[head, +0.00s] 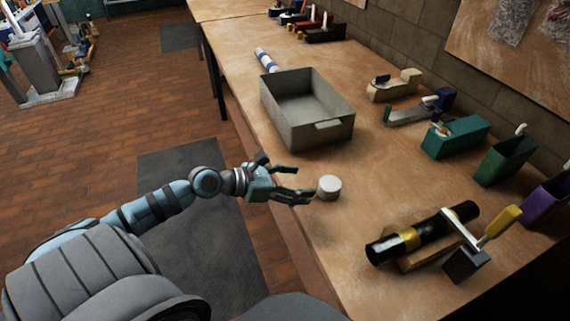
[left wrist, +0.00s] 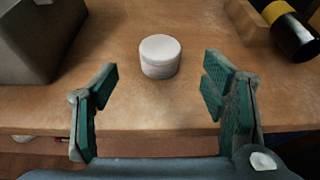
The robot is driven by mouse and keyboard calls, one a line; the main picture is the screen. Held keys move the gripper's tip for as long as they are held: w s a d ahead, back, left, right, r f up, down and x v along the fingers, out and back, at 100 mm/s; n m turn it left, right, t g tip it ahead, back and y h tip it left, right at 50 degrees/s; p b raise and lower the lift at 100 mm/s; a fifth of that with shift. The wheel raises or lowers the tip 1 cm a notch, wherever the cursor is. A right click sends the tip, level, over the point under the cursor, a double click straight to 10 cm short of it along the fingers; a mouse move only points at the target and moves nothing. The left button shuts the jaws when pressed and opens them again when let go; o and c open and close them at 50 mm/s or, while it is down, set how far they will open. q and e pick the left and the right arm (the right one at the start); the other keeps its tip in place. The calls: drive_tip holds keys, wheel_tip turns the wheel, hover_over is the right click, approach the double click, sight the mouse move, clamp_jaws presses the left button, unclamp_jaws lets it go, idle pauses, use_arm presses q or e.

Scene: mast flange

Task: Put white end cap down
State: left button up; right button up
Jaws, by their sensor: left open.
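The white end cap (head: 329,187) is a short white cylinder standing upright on the wooden workbench (head: 225,45). It also shows in the left wrist view (left wrist: 160,57), on the bench beyond my fingertips. My left gripper (head: 301,182) is at the bench's near edge, just left of the cap. Its two green-padded fingers (left wrist: 162,82) are spread wide, with nothing between them. The cap looks apart from both fingers. My right gripper is not in view.
A grey bin (head: 332,139) stands behind the cap. A black tube with a yellow band (head: 408,241) lies in a clamp at the front right. Several tools and holders, including a green one (head: 455,137), line the wall side. Bare bench surrounds the cap.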

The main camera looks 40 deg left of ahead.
use_arm(q)
drive_tip(key=p+v, duration=0.1)
drive_tip(key=v, duration=0.3)
drive_tip(key=shift+s+r, duration=0.1)
drive_tip(key=shift+s, duration=0.05)
drive_tip(key=shift+a, duration=0.1)
